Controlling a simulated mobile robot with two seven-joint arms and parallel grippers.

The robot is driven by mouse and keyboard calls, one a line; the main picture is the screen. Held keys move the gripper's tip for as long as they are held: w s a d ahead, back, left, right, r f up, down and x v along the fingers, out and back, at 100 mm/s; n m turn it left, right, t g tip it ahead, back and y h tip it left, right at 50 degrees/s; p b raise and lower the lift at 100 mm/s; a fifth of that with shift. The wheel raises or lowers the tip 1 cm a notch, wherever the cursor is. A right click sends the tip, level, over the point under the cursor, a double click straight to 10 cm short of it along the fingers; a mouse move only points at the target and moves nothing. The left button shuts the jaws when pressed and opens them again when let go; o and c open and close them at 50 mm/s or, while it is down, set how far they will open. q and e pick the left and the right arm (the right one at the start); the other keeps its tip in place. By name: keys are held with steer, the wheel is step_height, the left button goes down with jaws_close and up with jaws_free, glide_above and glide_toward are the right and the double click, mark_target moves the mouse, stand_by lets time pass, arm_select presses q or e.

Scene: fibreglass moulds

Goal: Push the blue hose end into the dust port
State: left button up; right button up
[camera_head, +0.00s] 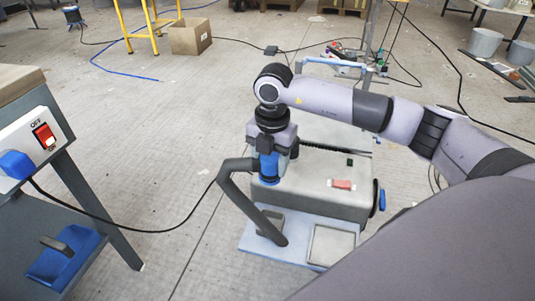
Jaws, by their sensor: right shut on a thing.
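My right gripper (271,148) points down over the grey machine and is shut on the blue hose end (269,167). A dark ribbed hose (245,205) bends from the hose end to the left, then down to the front left of the machine's base. The hose end is upright at the left part of the grey machine box (315,198). I cannot make out the dust port; the hose end and gripper may hide it. Whether the hose end touches the box or is seated in anything cannot be told. My left gripper is not in view.
A red switch (342,184) sits on the machine top, and a blue knob (382,200) on its right side. At left stands a bench with an OFF/ON switch box (45,137) and a blue plug (15,165). A black cable crosses the floor.

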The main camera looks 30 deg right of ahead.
arm_select(q)
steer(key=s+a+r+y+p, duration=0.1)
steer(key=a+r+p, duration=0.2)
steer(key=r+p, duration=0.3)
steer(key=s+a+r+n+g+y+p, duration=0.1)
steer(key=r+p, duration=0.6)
steer(key=p, duration=1)
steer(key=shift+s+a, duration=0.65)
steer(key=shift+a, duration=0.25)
arm_select(e)
steer(key=s+a+r+m, duration=0.2)
steer(key=s+r+m, duration=0.1)
steer(key=r+m, duration=0.3)
steer(key=s+a+r+m, duration=0.3)
steer(key=r+m, duration=0.4)
steer(key=m, duration=0.3)
steer(key=s+a+r+m, duration=0.2)
steer(key=s+r+m, duration=0.1)
steer(key=r+m, duration=0.3)
steer(key=m, duration=0.2)
steer(key=shift+s+a+r+m+h, duration=0.2)
steer(key=shift+a+r+m+h, duration=0.1)
steer(key=shift+r, duration=0.1)
steer(key=shift+d, duration=0.1)
